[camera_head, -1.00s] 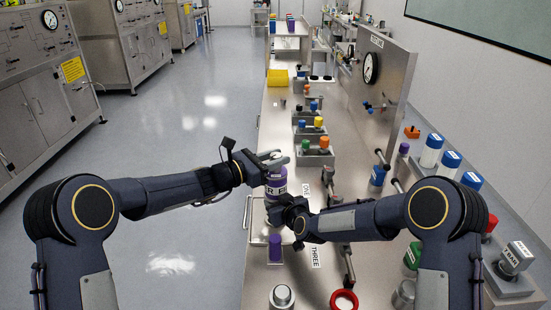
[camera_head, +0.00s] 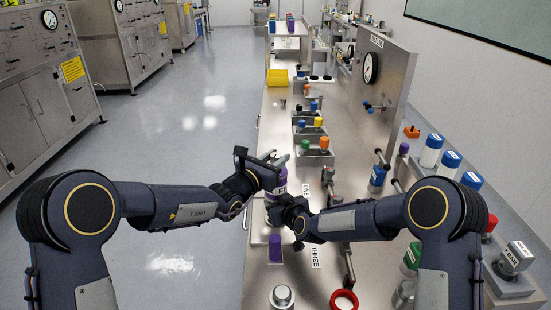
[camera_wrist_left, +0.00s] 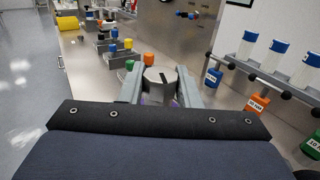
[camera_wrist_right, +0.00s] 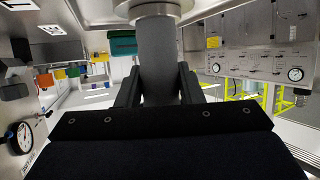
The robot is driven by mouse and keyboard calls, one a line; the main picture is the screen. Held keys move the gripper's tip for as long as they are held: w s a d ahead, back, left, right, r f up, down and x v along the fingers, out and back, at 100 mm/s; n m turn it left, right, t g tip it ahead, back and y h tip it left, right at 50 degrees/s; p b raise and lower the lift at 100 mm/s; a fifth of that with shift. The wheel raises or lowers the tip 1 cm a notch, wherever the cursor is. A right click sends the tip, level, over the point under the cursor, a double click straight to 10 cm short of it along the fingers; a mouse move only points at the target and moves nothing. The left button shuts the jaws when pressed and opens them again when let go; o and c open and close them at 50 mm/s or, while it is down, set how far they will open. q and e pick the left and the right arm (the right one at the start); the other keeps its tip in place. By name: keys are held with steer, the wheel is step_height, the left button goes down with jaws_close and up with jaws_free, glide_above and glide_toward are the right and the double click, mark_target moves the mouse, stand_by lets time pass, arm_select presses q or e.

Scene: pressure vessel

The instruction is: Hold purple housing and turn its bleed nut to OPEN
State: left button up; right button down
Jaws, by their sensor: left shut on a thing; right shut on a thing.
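The purple housing (camera_head: 283,181) stands upright over the bench, partly hidden by both hands. My left gripper (camera_head: 280,161) is at its top, shut on the grey bleed nut (camera_wrist_left: 160,75), which has a dark line across its face. A sliver of purple shows below the nut in the left wrist view. My right gripper (camera_head: 287,209) is lower down, shut on a grey cylindrical part (camera_wrist_right: 158,62) below a wider pale rim, seemingly the housing's lower body. I cannot read any OPEN mark or the nut's setting.
A small purple cylinder (camera_head: 275,248) stands on the bench nearer me. A red ring (camera_head: 344,301) and a metal knob (camera_head: 282,296) are at the front. Coloured caps in blocks (camera_head: 314,150) stand behind. A gauge panel (camera_head: 385,80) rises at the right.

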arm_select(q)
steer(key=shift+s+d+f+n+t+y, duration=0.25)
steer(key=shift+n+y, duration=0.25)
steer(key=shift+y, duration=0.3)
steer(key=shift+w, duration=0.1)
steer(key=shift+a+r+n+t+y, duration=0.1)
steer(key=shift+a+n+t+y, duration=0.05)
steer(key=shift+n+t+y, duration=0.2)
steer(key=o, duration=1)
steer(key=shift+a+r, duration=0.1)
steer(key=shift+c, duration=0.2)
steer(key=v, duration=1.2)
